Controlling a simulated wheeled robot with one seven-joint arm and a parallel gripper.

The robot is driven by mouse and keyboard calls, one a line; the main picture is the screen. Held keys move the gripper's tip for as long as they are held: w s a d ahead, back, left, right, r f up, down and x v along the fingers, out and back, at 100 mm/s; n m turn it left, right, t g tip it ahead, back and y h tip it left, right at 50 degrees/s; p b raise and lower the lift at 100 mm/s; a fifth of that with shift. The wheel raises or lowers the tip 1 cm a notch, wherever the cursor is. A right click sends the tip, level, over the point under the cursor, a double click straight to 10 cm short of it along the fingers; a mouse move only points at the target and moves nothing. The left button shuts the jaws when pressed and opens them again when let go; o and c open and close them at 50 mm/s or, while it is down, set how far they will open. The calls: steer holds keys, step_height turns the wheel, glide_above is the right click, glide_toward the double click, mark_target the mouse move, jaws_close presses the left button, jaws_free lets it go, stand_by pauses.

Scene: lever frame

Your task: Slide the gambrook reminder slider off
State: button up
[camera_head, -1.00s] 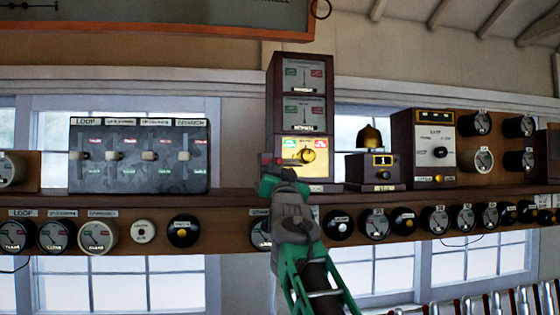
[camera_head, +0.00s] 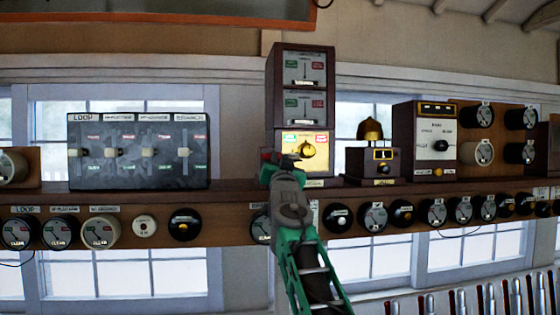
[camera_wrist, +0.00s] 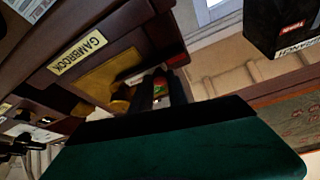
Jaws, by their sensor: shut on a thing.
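The Gambrook instrument is a dark wooden case with a brass face (camera_head: 318,146) and a round brass knob (camera_head: 307,149), at the foot of the tall case on the shelf. In the wrist view its GAMBROOK label (camera_wrist: 78,52) shows tilted on the dark wood. My gripper (camera_head: 277,163) is at the lower left edge of this case. In the wrist view my gripper (camera_wrist: 158,86) has its dark fingers close together on a small piece with red and green on it. The fingers hide most of this piece; I cannot tell its slide position.
A grey panel (camera_head: 137,170) with several sliders stands to the left. A bell (camera_head: 370,130) on a wooden box and a grey-faced instrument (camera_head: 437,138) stand to the right. Several round dials line the shelf's front. Levers (camera_head: 490,303) stand at lower right.

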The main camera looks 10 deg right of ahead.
jaws_close()
stand_by(0.8)
steer(key=shift+a, duration=0.1)
steer(key=a, duration=0.3)
steer(key=shift+a+p, duration=0.15)
steer(key=shift+p, duration=0.15)
steer(key=o, duration=0.6)
jaws_free()
steer(key=shift+a, duration=0.2)
steer(key=shift+o, duration=0.3)
steer(key=shift+d, duration=0.15)
